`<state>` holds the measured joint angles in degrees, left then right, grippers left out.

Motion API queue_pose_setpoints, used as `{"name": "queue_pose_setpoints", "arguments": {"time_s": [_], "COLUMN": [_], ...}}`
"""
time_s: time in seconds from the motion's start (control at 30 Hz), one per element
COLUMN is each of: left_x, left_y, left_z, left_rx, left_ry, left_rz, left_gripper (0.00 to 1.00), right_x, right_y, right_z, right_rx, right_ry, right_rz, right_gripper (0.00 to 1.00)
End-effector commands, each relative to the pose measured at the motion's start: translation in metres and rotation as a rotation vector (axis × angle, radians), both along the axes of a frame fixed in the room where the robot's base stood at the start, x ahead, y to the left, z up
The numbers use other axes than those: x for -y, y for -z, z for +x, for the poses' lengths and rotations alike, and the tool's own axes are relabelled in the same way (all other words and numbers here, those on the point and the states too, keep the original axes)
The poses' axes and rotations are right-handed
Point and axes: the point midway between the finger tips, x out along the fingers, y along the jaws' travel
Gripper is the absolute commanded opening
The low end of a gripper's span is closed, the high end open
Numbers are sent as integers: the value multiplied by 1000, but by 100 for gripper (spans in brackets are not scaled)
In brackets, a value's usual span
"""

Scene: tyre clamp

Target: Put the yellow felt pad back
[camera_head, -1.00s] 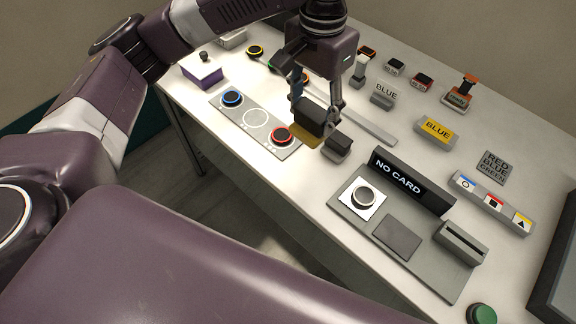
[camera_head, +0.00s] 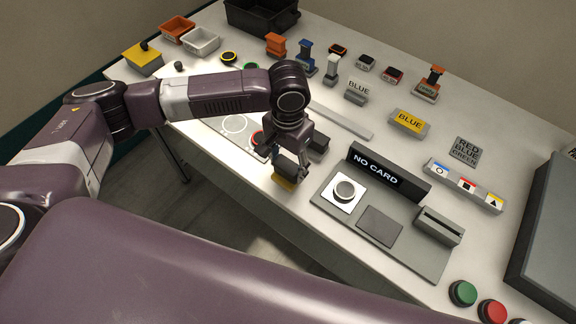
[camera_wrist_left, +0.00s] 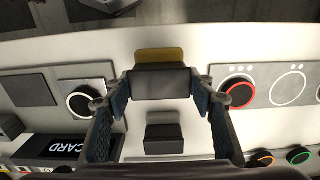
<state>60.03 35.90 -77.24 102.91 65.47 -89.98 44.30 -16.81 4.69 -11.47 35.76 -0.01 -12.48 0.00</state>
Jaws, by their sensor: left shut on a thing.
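The yellow felt pad (camera_head: 283,183) shows as a yellow edge below a dark block (camera_head: 288,166). My left gripper (camera_head: 284,160) is shut on this dark block, near the table's front edge. In the left wrist view, the dark block (camera_wrist_left: 161,84) sits between the fingertips (camera_wrist_left: 160,90), with the yellow pad (camera_wrist_left: 160,55) showing beyond it. Whether the pad touches the table is unclear. A second small dark block (camera_head: 318,146) stands just behind the gripper; it also shows in the left wrist view (camera_wrist_left: 164,138). My right gripper is not in view.
A grey panel with a white dial (camera_head: 344,191) and a NO CARD display (camera_head: 388,178) lies right of the gripper. A ring panel (camera_head: 215,122) lies left, partly behind my arm. A yellow-topped box (camera_head: 142,57) stands at the far left.

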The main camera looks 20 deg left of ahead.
Motion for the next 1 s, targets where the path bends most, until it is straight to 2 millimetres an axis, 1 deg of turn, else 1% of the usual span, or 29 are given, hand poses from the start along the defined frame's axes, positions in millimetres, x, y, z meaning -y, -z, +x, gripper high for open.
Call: {"name": "queue_pose_setpoints", "arguments": {"time_s": [0.1, 0.17, 0.3, 0.53, 0.57, 0.7, 1.0], "left_x": [0, 0, 0, 0, 0, 0, 0], "left_y": [14, 17, 18, 21, 20, 20, 19], "left_z": [0, 0, 1, 0, 1, 1, 1], "left_rx": [-1, 1, 3, 2, 3, 2, 3], "left_ry": [-1, 0, 0, 0, 0, 0, 0], "left_rz": [0, -1, -1, -1, -1, -1, -1], "left_gripper": [31, 31, 31, 31, 53, 68, 68], "right_x": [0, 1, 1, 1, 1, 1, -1], "right_y": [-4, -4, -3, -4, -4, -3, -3], "right_z": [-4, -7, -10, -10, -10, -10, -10], "right_rx": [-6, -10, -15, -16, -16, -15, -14], "right_ry": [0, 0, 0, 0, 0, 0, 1], "right_rz": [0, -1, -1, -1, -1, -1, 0], "right_gripper": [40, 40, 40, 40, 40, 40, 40]}}
